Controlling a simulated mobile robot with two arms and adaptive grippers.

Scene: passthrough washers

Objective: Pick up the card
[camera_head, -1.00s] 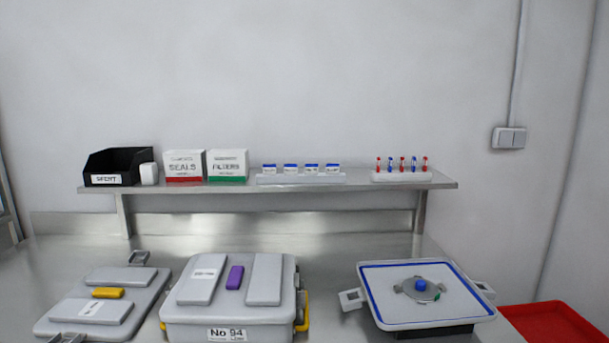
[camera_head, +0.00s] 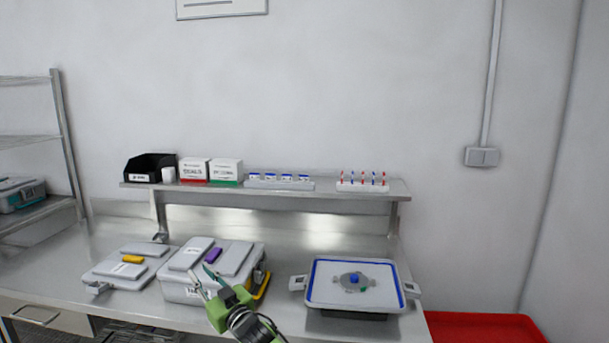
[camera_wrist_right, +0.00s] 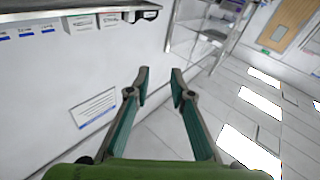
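I cannot make out a separate card for certain. A small white label or card (camera_head: 190,250) shows on the left grey panel of the middle grey case (camera_head: 185,292). My right gripper (camera_head: 199,269) is in front of that case in the head view, its green body below and its fingers pointing up and left. In the right wrist view my right gripper (camera_wrist_right: 159,78) is open, with nothing between its fingers. My left gripper is not in view.
A purple block (camera_head: 212,255) lies on the middle case. A flatter case with a yellow block (camera_head: 133,259) stands left, a blue-rimmed tray (camera_head: 325,297) right, and a red bin (camera_head: 480,325) beyond. The shelf (camera_head: 330,193) behind holds boxes and vials. A sign (camera_wrist_right: 94,107) hangs on the wall.

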